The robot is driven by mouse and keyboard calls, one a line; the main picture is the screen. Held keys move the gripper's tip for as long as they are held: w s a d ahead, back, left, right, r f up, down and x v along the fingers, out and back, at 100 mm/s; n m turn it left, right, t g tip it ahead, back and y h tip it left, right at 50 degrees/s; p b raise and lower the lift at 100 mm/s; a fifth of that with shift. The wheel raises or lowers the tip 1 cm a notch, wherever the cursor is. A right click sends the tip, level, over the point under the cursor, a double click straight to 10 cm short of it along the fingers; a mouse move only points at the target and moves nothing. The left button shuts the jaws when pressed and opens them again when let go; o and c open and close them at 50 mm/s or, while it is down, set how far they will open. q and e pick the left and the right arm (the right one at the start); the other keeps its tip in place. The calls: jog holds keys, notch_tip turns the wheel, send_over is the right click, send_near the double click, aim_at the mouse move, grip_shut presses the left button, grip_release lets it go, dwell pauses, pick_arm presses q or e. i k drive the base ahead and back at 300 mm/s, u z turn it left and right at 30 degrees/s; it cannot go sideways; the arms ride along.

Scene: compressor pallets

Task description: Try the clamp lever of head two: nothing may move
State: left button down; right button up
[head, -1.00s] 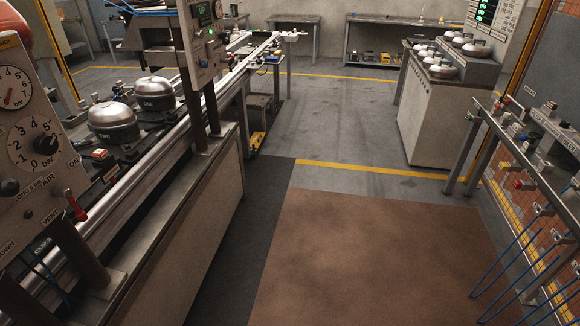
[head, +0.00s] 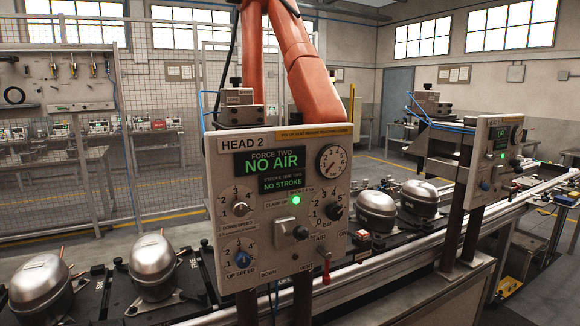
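The head two panel (head: 272,215) stands upright on posts in the middle of the head view. Its display (head: 270,162) reads NO AIR, and a smaller one (head: 282,183) reads NO STROKE. Under a label starting CLAMP, a lever with a dark knob (head: 300,232) sits on a pale plate, beside a lit green lamp (head: 296,200). A round gauge (head: 331,161) has its needle toward the lower left. A red-handled valve (head: 327,268) hangs at the lower right edge, near the AIR and VENT lettering. Neither of my grippers is in view.
A second panel (head: 490,160) stands at the right. An orange jointed arm (head: 308,75) rises behind head two. A mesh fence (head: 165,120) is at the back left.

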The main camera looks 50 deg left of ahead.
aim_at(300, 233)
jog(key=u, duration=2.15)
jog(key=k, duration=1.25)
jog(key=z, duration=0.35)
jog(key=i, duration=0.65)
jog(key=z, duration=0.5)
jog(key=i, duration=0.8)
jog(key=u, duration=0.25)
